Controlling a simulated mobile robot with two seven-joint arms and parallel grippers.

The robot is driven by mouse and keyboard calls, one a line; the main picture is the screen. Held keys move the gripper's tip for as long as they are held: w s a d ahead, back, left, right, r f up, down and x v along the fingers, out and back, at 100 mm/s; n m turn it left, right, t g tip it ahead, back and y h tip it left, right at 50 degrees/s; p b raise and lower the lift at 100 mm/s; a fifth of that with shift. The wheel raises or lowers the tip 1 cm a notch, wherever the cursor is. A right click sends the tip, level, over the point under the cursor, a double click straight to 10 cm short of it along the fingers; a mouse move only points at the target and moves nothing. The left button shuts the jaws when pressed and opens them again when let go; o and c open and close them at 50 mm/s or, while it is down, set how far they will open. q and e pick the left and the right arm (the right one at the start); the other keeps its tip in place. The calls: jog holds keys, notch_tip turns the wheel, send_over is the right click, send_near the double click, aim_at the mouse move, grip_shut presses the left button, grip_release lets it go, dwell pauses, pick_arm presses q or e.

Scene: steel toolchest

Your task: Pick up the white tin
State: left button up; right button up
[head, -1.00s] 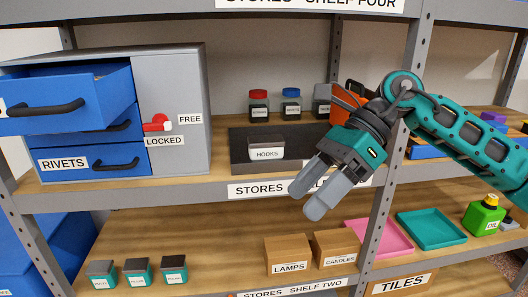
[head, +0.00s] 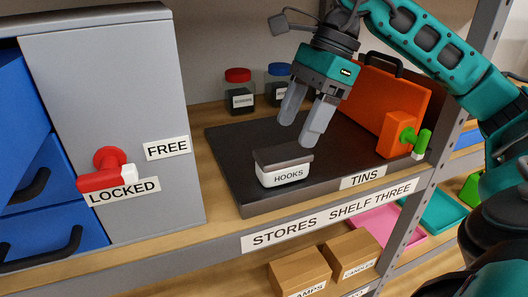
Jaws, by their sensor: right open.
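The white tin (head: 287,173) has a dark lid and a label reading HOOKS. It sits upright near the front edge of a dark tray (head: 232,181) labelled TINS, on shelf three. My right gripper (head: 302,130) is above the tray, just behind and slightly right of the tin in the picture. Its two grey fingers point down and are apart, with nothing between them. The fingers do not appear to touch the tin. My left gripper is not in view.
Two jars with red (head: 238,75) and blue (head: 279,69) lids stand behind the tray. An orange case (head: 390,95) stands at its right. A grey cabinet (head: 110,80) with blue drawers and a red lever (head: 105,180) is at left. Boxes (head: 299,270) sit below.

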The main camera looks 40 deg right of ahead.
aim_at(285, 152)
jog(key=x, duration=0.2)
jog(key=b+x, duration=0.1)
jog(key=x, duration=0.4)
jog(key=shift+s+a, duration=0.25)
jog(key=shift+a, duration=0.1)
jog(key=c, duration=0.7)
jog(key=shift+c, duration=0.5)
jog(key=shift+r, duration=0.15)
